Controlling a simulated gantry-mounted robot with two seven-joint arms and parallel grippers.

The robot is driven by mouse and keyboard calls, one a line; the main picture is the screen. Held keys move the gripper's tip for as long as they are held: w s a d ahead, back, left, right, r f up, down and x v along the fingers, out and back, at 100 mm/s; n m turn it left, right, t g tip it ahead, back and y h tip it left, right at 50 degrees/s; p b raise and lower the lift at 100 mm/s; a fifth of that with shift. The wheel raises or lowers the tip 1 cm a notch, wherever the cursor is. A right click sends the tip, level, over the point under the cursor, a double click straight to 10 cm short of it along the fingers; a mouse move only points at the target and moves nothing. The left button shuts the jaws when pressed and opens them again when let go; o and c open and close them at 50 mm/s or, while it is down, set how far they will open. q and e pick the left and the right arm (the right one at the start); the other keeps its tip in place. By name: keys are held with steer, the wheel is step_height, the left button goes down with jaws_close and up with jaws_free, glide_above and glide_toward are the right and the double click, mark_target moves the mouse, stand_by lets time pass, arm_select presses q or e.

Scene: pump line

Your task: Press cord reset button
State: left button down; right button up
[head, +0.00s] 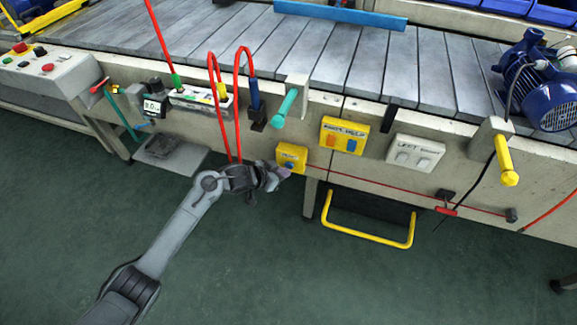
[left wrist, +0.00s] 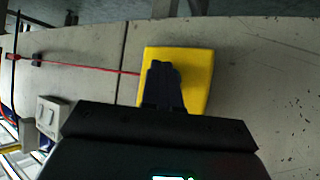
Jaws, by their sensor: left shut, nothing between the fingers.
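A small yellow box (head: 291,153) with a blue button (head: 289,165) is fixed to the side of the conveyor frame, and a red cord runs from it to the right. My left gripper (head: 280,175) is shut and empty, with its tips at the lower front of this box. In the left wrist view the yellow box (left wrist: 201,62) lies straight ahead of the shut fingers (left wrist: 162,68), which hide its middle and the button. I cannot tell whether the tips touch the button. My right gripper is not in view.
A larger yellow box (head: 344,135) with orange and blue switches and a pale switch box (head: 415,154) are to the right. A teal handle (head: 285,108) juts out above. Red hoses (head: 221,110) hang by my wrist. A yellow bar (head: 367,235) sits lower right.

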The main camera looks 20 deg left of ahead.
arm_select(q)
steer(key=shift+w, duration=0.45)
stand_by(0.6)
steer(key=shift+s, duration=0.1)
steer(key=shift+s+p, duration=0.75)
steer(key=shift+p, duration=0.4)
steer(key=shift+s+p, duration=2.55)
